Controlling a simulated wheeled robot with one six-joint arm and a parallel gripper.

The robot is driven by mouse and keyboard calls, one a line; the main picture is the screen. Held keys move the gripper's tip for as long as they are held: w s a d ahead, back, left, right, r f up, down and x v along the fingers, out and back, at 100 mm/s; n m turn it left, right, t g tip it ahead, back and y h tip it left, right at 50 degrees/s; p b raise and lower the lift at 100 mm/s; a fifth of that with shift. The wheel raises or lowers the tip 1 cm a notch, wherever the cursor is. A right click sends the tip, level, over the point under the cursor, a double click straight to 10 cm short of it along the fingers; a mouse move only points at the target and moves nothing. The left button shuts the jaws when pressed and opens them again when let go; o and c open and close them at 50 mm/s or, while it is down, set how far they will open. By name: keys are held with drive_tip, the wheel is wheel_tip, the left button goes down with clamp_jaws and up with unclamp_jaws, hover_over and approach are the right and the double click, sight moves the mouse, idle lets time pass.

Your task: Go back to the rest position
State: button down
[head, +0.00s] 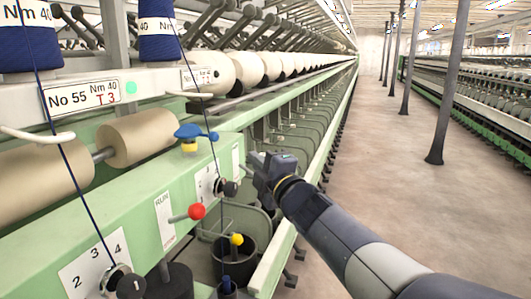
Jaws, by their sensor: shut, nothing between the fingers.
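My arm reaches in from the lower right of the head view. My gripper (256,161) is at its end, shut and empty. It is in front of the green spinning frame (130,185), close to the white label plate and the black knob (229,188) in the picture. I cannot tell whether it touches the frame.
Blue yarn cones (159,40) and beige rolls (138,138) sit above. The aisle floor (385,185) is open, with dark posts (447,90).

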drive_tip(key=shift+s+f+b, duration=0.1)
drive_tip(key=shift+f+b, duration=0.35)
drive_tip(key=shift+b, duration=0.35)
